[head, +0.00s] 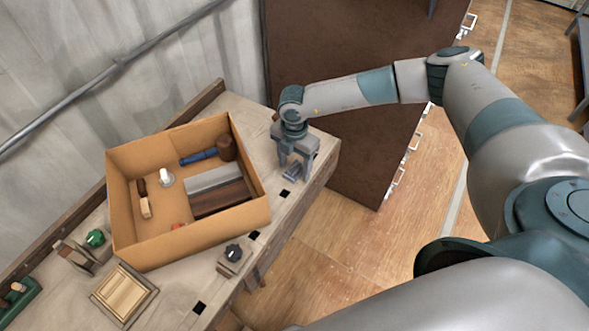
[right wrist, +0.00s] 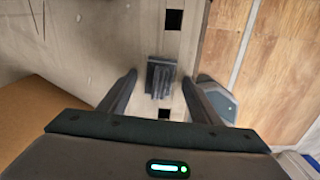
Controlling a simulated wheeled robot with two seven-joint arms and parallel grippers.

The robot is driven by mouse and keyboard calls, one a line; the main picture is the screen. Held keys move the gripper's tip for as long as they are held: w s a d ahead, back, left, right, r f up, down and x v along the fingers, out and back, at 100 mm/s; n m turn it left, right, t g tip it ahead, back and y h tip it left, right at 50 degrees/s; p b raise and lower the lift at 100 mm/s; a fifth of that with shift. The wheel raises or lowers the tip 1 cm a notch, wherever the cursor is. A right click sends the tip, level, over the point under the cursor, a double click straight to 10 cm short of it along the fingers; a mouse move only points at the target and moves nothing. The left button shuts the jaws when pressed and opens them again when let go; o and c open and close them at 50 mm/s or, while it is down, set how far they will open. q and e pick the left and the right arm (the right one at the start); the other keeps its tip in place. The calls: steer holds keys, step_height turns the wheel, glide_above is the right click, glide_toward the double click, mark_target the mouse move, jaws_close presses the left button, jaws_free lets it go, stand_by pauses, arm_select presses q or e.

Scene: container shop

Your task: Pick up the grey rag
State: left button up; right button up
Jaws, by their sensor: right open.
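A small dark grey folded thing with ridges, which looks like the grey rag (right wrist: 160,76), lies on the workbench top. In the right wrist view it sits between and just beyond my open fingertips. My right gripper (right wrist: 160,84) is empty and points down over it, with no visible touch. In the head view the right gripper (head: 295,168) is above the right end of the bench, and it mostly hides the rag there. My left gripper does not show.
A cardboard box (head: 126,222) holding several items stands left of my right gripper on the bench (head: 322,150). A dark-knobbed item (head: 233,255), a wooden tray (head: 124,292) and a green-knobbed item (head: 95,239) lie nearby. A brown cabinet (head: 330,60) stands behind. The bench has square holes.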

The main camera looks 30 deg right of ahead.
mark_target(294, 165)
steer(key=c, duration=1.1)
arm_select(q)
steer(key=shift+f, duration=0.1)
arm_select(e)
steer(key=shift+r, duration=0.15)
